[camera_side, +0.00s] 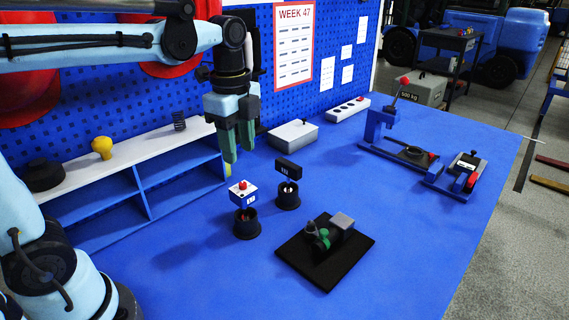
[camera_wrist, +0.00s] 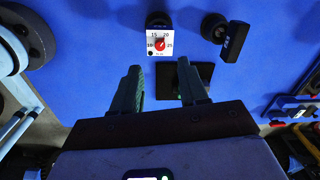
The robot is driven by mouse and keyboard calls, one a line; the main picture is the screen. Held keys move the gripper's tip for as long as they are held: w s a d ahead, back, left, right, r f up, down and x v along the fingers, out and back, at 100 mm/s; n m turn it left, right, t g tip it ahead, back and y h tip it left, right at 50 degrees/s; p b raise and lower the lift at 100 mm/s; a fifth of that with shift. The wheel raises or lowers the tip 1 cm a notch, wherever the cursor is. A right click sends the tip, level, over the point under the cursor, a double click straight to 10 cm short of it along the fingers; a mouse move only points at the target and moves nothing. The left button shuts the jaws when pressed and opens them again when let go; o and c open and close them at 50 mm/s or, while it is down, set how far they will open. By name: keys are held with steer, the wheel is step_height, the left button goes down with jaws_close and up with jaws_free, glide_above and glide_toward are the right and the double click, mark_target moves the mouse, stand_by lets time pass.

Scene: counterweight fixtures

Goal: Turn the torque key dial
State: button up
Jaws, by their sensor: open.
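The torque key dial (camera_side: 241,187) is a red knob on a small white box standing on a black round holder (camera_side: 247,228). In the wrist view the dial (camera_wrist: 160,44) shows at top centre, with 10, 15, 20 and 25 printed around it; its red pointer leans up and right. My gripper (camera_side: 239,152) is open and empty, with green fingers pointing down, above the bench and a little behind the dial in the side view. In the wrist view my gripper (camera_wrist: 160,80) has its fingers apart, below the dial in the picture, touching nothing.
A black block on a second holder (camera_side: 288,195) stands right beside the dial. A black mat (camera_side: 352,262) carries a green and grey device. A blue shelf (camera_side: 147,190) stands left, a grey box (camera_side: 293,133) behind. The front bench is clear.

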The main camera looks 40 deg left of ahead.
mark_target(243, 184)
steer(key=shift+w+f, duration=0.1)
steer(key=shift+f, duration=3.7)
jaws_close()
